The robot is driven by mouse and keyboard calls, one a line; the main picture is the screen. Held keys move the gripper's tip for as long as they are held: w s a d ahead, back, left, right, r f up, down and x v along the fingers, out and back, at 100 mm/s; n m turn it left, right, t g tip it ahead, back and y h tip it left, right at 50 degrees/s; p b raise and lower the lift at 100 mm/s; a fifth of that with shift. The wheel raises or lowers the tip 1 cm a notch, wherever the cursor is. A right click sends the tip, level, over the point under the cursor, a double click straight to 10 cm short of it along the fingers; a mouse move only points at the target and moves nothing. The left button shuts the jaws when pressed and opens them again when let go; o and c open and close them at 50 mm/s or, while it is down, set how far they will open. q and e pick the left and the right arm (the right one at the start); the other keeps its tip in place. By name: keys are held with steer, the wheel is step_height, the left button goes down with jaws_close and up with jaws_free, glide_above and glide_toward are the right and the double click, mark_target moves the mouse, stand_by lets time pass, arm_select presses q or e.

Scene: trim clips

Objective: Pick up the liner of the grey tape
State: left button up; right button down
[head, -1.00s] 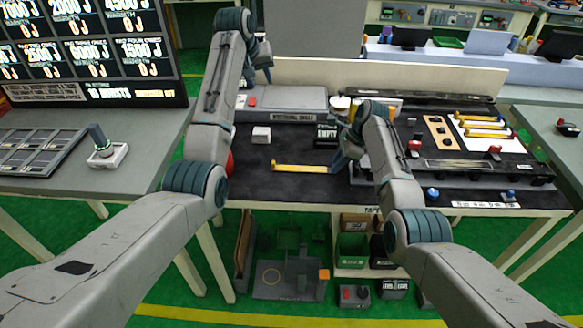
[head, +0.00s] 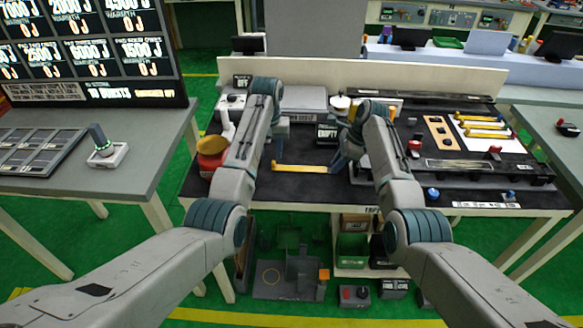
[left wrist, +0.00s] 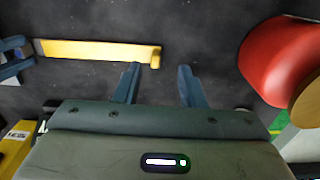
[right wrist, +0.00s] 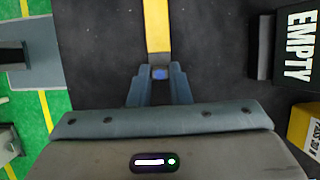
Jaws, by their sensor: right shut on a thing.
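A yellow trim strip (head: 300,168) lies flat on the dark bench mat between my grippers; it also shows in the left wrist view (left wrist: 95,52) and the right wrist view (right wrist: 157,27). My right gripper (head: 338,163) is shut at the strip's right end. In the right wrist view a small blue piece (right wrist: 159,72) shows between its fingertips. My left gripper (left wrist: 158,75) is open and empty, near the strip's other end, which has a short bent tip. The fingers stand apart from the strip.
A red container (left wrist: 280,60) stands left of my left gripper in the head view. A black box marked EMPTY (right wrist: 297,45) lies near my right gripper. More yellow strips (head: 482,126) lie on a white sheet at the right.

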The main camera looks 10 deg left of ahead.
mark_target(273, 163)
arm_select(q)
steer(key=f, duration=0.3)
steer(key=shift+s+d+f, duration=0.25)
steer(key=shift+d+f, duration=0.1)
steer(key=shift+f, duration=0.3)
jaws_close()
